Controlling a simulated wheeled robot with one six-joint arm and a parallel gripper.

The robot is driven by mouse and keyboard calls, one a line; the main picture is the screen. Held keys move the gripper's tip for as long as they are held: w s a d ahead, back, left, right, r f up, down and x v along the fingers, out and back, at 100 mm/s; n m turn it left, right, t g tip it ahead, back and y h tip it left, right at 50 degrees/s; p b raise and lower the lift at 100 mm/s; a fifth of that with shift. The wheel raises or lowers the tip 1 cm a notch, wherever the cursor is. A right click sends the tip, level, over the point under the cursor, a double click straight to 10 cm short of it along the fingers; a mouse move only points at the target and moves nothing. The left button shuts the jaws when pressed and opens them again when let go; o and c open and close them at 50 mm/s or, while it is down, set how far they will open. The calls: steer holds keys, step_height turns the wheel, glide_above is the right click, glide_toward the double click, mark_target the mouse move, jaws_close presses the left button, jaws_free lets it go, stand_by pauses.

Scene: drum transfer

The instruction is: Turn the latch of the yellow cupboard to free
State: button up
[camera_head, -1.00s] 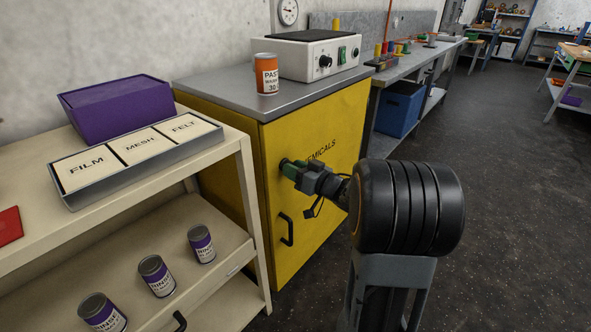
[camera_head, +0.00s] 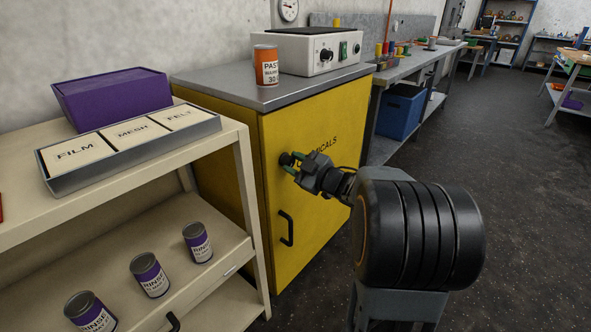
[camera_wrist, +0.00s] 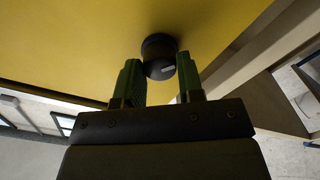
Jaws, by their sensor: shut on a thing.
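The yellow cupboard (camera_head: 310,225) stands in the middle of the head view, its door facing my arm. Its latch is a round black knob (camera_head: 286,159) on the upper left of the door. In the wrist view the knob (camera_wrist: 159,52) has a pale mark on its lower side, tilted slightly. My gripper (camera_head: 294,165) is at the knob. In the wrist view its green fingers (camera_wrist: 159,72) are on either side of the knob, shut on it. The door looks closed. Its black handle (camera_head: 286,228) is below the latch.
A cream shelf unit (camera_head: 245,190) stands close on the left, with several purple cans and a tray of labelled boxes. An orange can (camera_head: 266,66) and a white device (camera_head: 312,52) are on the cupboard top. The dark floor (camera_head: 500,160) at right is clear.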

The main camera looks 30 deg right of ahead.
steer(key=n+b, duration=0.3)
steer(key=n, duration=0.2)
steer(key=shift+f, duration=0.15)
steer(key=shift+n+b, duration=1.05)
steer(key=shift+n, duration=0.15)
steer(key=o, duration=0.9)
steer(key=shift+p+v, duration=2)
steer(key=shift+v, duration=4.85)
